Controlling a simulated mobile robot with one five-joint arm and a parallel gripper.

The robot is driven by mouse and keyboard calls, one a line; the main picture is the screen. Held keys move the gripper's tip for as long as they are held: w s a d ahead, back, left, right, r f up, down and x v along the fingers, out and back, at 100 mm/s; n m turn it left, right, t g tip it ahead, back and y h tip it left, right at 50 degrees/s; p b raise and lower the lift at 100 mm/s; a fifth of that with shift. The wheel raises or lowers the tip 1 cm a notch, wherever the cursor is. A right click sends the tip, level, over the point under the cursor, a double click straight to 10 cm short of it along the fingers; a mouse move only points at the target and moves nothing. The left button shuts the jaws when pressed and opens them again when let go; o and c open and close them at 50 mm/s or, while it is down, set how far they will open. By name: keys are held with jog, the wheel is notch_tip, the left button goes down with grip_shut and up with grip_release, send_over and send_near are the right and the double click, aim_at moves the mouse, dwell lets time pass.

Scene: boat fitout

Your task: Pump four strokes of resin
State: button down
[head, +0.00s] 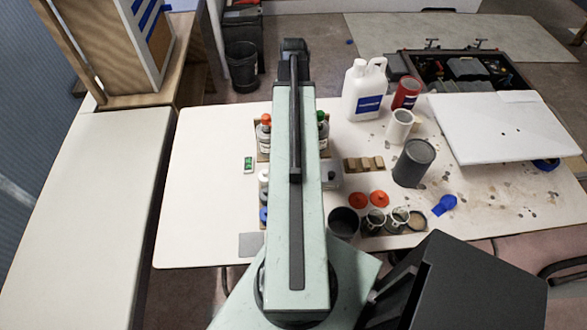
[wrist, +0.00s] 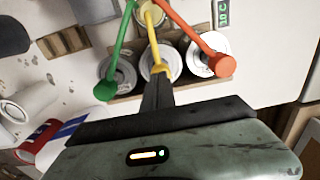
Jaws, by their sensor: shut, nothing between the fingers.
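Three pump containers stand in a wooden rack (wrist: 190,91) in the wrist view: one with a green pump (wrist: 122,42), one with a yellow pump (wrist: 150,30) and one with an orange pump (wrist: 190,35). I cannot read which holds resin. My gripper (wrist: 157,78) is shut and empty, its tips at the yellow pump's lower end; I cannot tell whether they touch it. In the head view the orange-topped bottle (head: 264,133) and green-topped bottle (head: 323,131) show on either side of my arm, which hides the yellow pump and my gripper.
A small green display (head: 249,164) lies left of the rack. The table's left part (head: 205,190) is clear.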

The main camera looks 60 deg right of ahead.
jog(key=shift+f+b, duration=0.45)
jog(key=shift+f, duration=0.15)
jog(key=shift+r, duration=0.1)
notch_tip(320, 180, up, 4)
jog(key=p, duration=0.4)
jog(key=shift+f, duration=0.2)
dwell(0.4)
jog(key=shift+f+b, duration=1.9)
jog(key=shift+b, duration=0.1)
jog(key=shift+r, duration=0.15)
jog(key=shift+r+p, duration=1.9)
jog(key=shift+p, duration=0.15)
